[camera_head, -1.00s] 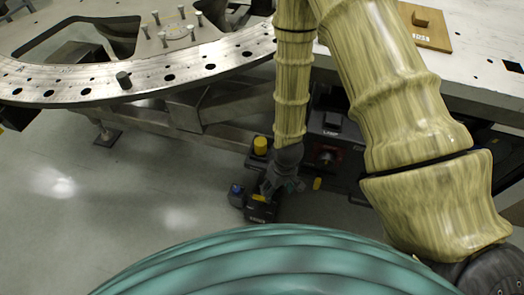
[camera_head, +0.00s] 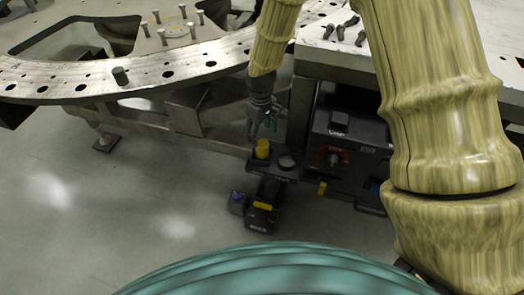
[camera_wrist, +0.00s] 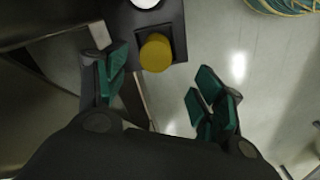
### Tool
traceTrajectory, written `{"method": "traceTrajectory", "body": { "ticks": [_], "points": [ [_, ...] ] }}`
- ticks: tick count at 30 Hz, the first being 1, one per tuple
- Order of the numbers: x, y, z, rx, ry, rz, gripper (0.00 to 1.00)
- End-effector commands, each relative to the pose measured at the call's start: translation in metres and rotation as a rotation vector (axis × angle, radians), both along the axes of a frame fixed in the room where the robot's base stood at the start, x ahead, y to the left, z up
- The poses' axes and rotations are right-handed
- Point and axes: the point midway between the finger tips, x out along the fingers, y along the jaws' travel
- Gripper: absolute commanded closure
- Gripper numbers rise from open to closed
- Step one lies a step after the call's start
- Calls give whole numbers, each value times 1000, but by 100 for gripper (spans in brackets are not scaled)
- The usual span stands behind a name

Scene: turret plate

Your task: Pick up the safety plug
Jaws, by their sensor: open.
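The safety plug, which I take to be the yellow cylinder (camera_head: 262,148), stands upright on a small black shelf (camera_head: 286,172) at the side of a dark machine. In the wrist view its round yellow top (camera_wrist: 155,53) shows above the gap between my fingers. My gripper (camera_head: 264,122) is just above the plug in the head view. In the wrist view my gripper (camera_wrist: 160,88) is open, with green pads set wide apart and nothing between them. The plug's lower part is hidden from above.
The perforated ring plate (camera_head: 150,75) is at left; a white table (camera_head: 335,55) is right. Open floor lies left.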

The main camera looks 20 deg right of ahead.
Motion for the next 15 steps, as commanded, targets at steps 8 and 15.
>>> {"method": "traceTrajectory", "body": {
  "ticks": [8, 15],
  "points": [
    [0, 0, -29, 0, 1, 0, 32],
    [1, -3, -45, -1, 2, 0, 32]
  ]
}}
